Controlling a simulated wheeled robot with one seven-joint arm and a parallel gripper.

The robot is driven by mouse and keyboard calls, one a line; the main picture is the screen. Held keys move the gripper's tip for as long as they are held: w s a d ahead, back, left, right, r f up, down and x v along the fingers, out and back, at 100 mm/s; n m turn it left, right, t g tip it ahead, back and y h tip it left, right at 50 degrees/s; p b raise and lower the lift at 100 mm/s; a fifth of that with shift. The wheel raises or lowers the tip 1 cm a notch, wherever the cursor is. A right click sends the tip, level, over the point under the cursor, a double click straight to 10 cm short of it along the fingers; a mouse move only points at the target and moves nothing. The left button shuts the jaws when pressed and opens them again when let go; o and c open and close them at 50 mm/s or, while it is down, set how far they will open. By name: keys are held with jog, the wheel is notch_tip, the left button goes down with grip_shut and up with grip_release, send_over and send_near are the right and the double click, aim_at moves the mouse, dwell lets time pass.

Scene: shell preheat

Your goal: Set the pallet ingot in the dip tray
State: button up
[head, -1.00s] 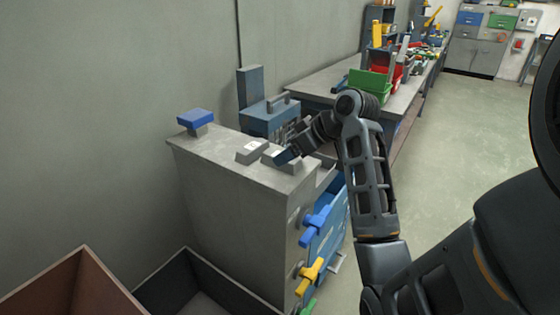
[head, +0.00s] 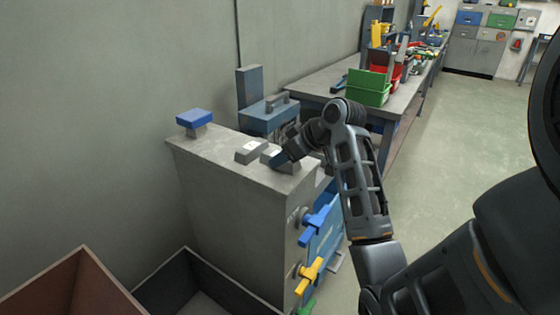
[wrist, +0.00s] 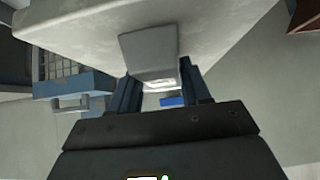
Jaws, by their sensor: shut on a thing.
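Two grey ingots lie side by side on top of a grey cabinet (head: 215,160) in the head view. My gripper (head: 279,160) is at the right-hand ingot (head: 292,168), with a blue finger against it. In the wrist view my gripper (wrist: 160,88) has its two blue fingers on either side of this grey, tapered ingot (wrist: 150,48). The ingot is at the cabinet top, and I cannot tell whether it is lifted. The left-hand ingot (head: 250,152) has a pale label and stands close beside it. I cannot pick out the dip tray.
A blue knob (head: 195,118) stands on the cabinet's far left corner. Blue and yellow valve handles (head: 309,270) stick out of its right side. A dark open bin (head: 180,285) and a brown bin (head: 75,285) are in front. A blue box (head: 268,115) is behind, beside a cluttered workbench.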

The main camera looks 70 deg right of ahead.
grip_shut()
jog(key=shift+r, duration=0.1)
